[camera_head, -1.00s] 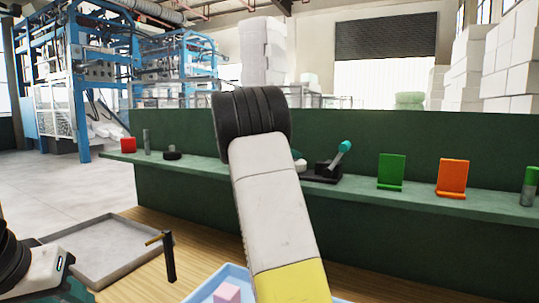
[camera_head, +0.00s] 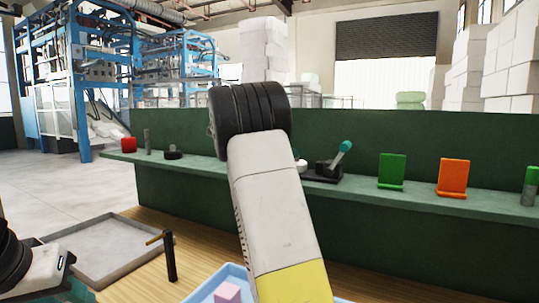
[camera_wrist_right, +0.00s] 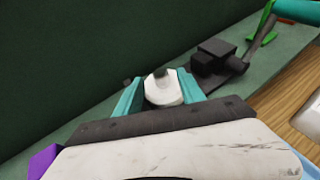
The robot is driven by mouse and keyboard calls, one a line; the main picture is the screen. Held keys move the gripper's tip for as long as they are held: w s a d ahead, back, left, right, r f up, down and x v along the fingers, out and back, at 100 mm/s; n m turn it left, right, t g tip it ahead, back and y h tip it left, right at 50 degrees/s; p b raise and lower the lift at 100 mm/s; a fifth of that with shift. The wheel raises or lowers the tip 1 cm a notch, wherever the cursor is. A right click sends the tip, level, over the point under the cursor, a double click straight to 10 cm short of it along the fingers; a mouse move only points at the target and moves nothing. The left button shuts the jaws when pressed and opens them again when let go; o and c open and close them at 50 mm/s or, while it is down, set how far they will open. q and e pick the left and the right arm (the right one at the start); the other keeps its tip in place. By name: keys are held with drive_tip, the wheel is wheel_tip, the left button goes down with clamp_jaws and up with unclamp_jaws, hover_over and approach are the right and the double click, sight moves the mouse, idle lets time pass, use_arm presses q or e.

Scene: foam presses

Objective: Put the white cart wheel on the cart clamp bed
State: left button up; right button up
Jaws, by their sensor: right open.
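The white cart wheel (camera_wrist_right: 163,92) sits between the two teal fingers of my right gripper (camera_wrist_right: 160,96) in the right wrist view. The fingers are open, one on each side of it. A dark piece shows at the wheel's top edge. The cart clamp (camera_wrist_right: 215,57), black with a teal handle, is just beyond it. In the head view the clamp (camera_head: 324,171) is on the green ledge, and a sliver of the wheel (camera_head: 301,166) shows at its left end. My right arm hides the rest. I cannot tell whether the wheel rests on the clamp bed.
A grey tray (camera_head: 95,248) and a blue tray (camera_head: 207,287) with a pink block (camera_head: 227,292) are on the wooden table. A green wall backs the ledge.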

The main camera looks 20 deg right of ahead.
drive_tip(key=v, duration=0.9)
drive_tip(key=s+a+f+m+y, duration=0.2)
drive_tip(key=s+f+m+y, duration=0.55)
drive_tip(key=s+f, duration=0.4)
drive_tip(key=s+a+f+m+t+y, duration=0.1)
drive_tip(key=s+a+m+y, duration=0.3)
drive_tip(key=s, duration=0.6)
drive_tip(key=s+a+f+m+t+y, duration=0.2)
drive_tip(key=s+a+f+m+y, duration=0.2)
drive_tip(key=s+a+m, duration=0.4)
drive_tip(key=s+a, duration=0.2)
drive_tip(key=s, duration=0.1)
drive_tip(key=shift+a+f, duration=0.3)
drive_tip(key=shift+a, duration=0.05)
drive_tip(key=shift+s+d+m, duration=0.1)
drive_tip(key=shift+s+m, duration=0.05)
drive_tip(key=shift+m, duration=0.1)
